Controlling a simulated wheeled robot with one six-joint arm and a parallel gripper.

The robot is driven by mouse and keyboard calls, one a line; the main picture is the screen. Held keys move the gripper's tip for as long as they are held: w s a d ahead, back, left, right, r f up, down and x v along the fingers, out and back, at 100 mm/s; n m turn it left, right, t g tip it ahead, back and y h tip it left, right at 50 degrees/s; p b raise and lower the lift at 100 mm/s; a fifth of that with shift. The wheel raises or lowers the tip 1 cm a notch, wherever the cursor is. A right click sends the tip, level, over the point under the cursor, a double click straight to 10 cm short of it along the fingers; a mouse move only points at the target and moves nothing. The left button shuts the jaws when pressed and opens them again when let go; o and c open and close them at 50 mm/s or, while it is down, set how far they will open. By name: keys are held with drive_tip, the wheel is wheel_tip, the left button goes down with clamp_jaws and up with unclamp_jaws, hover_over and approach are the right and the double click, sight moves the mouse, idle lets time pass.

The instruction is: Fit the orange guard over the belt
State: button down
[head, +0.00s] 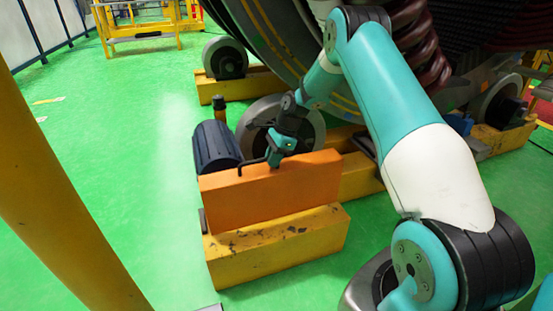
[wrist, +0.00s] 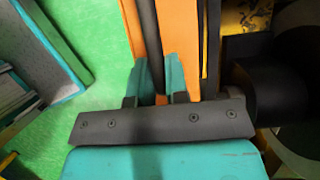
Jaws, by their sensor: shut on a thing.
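The orange guard (head: 262,192) is a long box-like cover with a black bar handle (head: 250,165) on top. It stands upright above the front yellow beam (head: 280,245), and I cannot tell whether it rests on it. My gripper (head: 278,160) points down at the top of the guard and is shut on its handle. In the wrist view the teal fingers of my gripper (wrist: 160,85) are on either side of the black bar (wrist: 149,40), with the orange guard (wrist: 181,30) below. The belt is not visible; the guard may hide it.
A dark ribbed motor (head: 215,145) stands just behind the guard's left end. A grey roller (head: 265,115) is behind the guard, under the large round drum. Another roller (head: 225,58) stands farther back. A yellow post (head: 45,170) is at the left. Green floor is clear between.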

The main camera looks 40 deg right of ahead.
drive_tip(key=w+d+p, duration=0.1)
drive_tip(key=w+p, duration=0.1)
drive_tip(key=w, duration=0.4)
drive_tip(key=shift+d, duration=0.35)
drive_tip(key=shift+w+a+p, duration=0.1)
drive_tip(key=shift+p, duration=0.3)
idle(0.6)
drive_tip(key=shift+f, duration=1.25)
idle(1.0)
drive_tip(key=c, duration=1)
unclamp_jaws()
drive_tip(key=shift+c, duration=0.2)
drive_tip(key=shift+f, duration=0.15)
